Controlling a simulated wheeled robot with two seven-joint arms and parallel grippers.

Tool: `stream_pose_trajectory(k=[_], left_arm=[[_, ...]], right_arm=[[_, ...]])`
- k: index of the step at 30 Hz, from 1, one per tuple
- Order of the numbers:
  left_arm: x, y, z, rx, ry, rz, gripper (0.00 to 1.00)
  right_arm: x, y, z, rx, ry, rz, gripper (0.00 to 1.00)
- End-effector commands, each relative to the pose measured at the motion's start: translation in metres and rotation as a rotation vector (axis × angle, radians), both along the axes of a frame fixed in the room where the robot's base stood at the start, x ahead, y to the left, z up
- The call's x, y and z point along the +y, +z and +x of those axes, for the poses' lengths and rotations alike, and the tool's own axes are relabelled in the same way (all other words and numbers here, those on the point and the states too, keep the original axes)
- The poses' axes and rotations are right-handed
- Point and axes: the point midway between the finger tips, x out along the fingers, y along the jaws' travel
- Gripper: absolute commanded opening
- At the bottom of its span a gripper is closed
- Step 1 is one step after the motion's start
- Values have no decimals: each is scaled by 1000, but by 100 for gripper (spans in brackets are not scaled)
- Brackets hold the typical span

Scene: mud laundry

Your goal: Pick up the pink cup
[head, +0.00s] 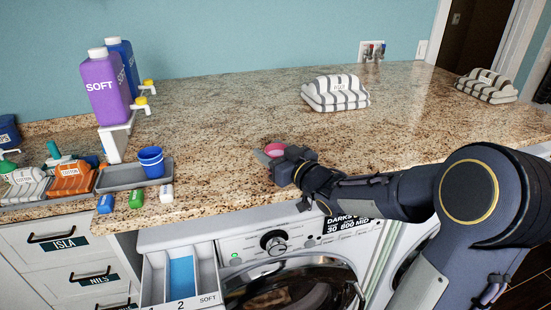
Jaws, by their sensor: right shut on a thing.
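The pink cup (275,149) is at the front middle of the granite counter, and its rim shows just past my right gripper (270,158). My right gripper is shut on the cup, with its arm reaching in from the right. The gripper hides most of the cup's body, and I cannot tell whether the cup touches the counter. My left gripper is not in view.
A blue cup (151,162) stands on a grey tray (120,179) at the left, below purple and blue bottles. Striped folded towels (335,93) lie further back. An open detergent drawer (181,277) juts out below. The counter's middle is clear.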

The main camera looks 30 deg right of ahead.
Motion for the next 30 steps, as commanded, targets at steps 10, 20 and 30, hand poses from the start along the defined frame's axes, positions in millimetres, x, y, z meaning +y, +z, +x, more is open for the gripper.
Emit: stream_pose_trajectory(k=[10,20,30], left_arm=[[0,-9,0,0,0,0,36],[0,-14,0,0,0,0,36],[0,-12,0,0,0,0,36]], right_arm=[[-3,2,-14,-2,-2,1,28],[-13,3,-75,-3,-4,0,28],[-23,4,-137,-4,-3,1,28]])
